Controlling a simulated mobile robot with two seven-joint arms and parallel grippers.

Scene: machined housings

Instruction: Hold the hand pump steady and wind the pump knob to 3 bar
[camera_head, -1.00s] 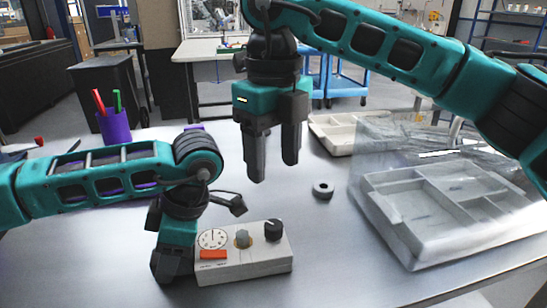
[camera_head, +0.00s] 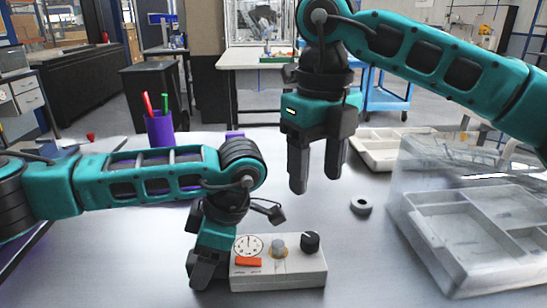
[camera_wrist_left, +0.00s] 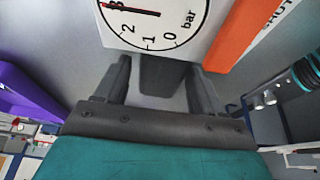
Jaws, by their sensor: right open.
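The hand pump is a light grey box (camera_head: 300,275) on the table, with a round white gauge (camera_head: 248,246), an orange label, a greyish middle knob (camera_head: 278,246) and a black knob (camera_head: 310,241). Which is the pump knob I cannot tell. My left gripper (camera_head: 205,275) is at the box's left end. In the left wrist view, its fingers (camera_wrist_left: 160,75) stand either side of a dark grey block (camera_wrist_left: 163,78); whether they press on it is unclear. There the gauge (camera_wrist_left: 175,22) is cut off at the top. My right gripper (camera_head: 316,183) is open and empty, pointing down, apart from the pump.
A dark ring (camera_head: 361,206) lies right of the pump. A grey compartment tray (camera_head: 447,272) under a clear cover stands at right, a pale tray (camera_head: 378,163) behind. A purple cup (camera_head: 160,129) with pens stands at back left. The table in front of the pump is clear.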

